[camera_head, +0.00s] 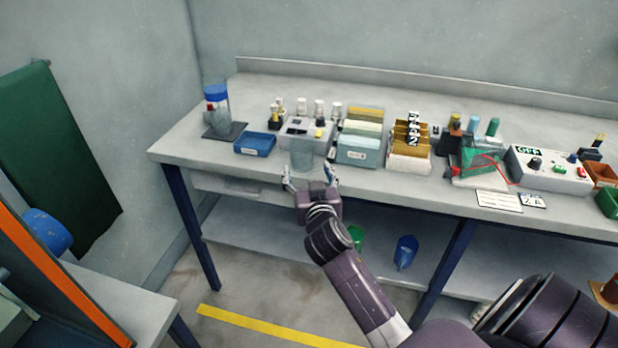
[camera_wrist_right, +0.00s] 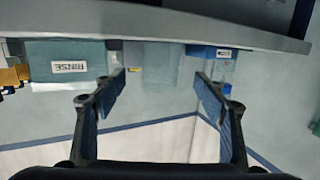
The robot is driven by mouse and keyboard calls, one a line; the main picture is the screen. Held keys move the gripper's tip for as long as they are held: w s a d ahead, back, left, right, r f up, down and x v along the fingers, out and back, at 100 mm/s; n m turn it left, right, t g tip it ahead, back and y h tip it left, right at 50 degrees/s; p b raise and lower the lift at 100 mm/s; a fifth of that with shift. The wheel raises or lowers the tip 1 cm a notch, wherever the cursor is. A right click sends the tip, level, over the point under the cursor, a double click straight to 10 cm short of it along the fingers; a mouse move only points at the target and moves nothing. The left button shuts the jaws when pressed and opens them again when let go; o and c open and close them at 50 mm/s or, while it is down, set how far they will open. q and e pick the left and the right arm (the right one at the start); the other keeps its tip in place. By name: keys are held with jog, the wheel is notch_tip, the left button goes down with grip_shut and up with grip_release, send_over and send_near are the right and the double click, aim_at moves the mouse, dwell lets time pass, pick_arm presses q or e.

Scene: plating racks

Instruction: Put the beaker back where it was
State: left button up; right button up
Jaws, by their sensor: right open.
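The beaker (camera_head: 302,153) is a clear, greenish glass standing upright at the front edge of the bench, before a grey box with bottles. My right gripper (camera_head: 309,178) is open in front of it at the bench edge, its fingers spread to either side. In the right wrist view, which is upside down, the beaker (camera_wrist_right: 160,60) shows faintly between and beyond the open fingertips (camera_wrist_right: 160,78). I cannot tell whether they touch it. My left gripper is not in view.
A blue tray (camera_head: 255,144) lies left of the beaker. Further left, a blue-capped container (camera_head: 217,105) stands on a dark mat (camera_head: 225,132). A box labelled RINSE (camera_wrist_right: 68,65) stands close on the other side. A shelf (camera_head: 262,238) runs below the bench (camera_head: 175,146).

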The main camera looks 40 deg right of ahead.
jog(key=s+a+f+n+g+y, duration=0.2)
jog(key=s+a+f, duration=0.25)
jog(key=f, duration=0.95)
jog(key=s+a+f+n+g+y, duration=0.25)
jog(key=s+f, duration=0.35)
jog(key=f, duration=0.8)
jog(key=s+a+f+n+g+y, duration=0.1)
jog(key=s+a+f+g, duration=0.4)
jog(key=f, duration=0.9)
jog(key=s+a+f+g, duration=0.1)
jog(key=s+f, duration=0.5)
jog(key=s, duration=0.6)
jog(key=s+a+f+n+g+y, duration=0.1)
jog(key=s+f, duration=0.5)
jog(key=s, duration=0.6)
jog(key=s+a+f+n+g, duration=0.1)
jog(key=s+f, duration=0.5)
jog(key=s, duration=0.7)
jog(key=shift+a+f+g+y, duration=0.15)
jog(key=shift+f+g+y, duration=0.25)
jog(key=shift+g, duration=0.15)
jog(key=shift+w, duration=0.1)
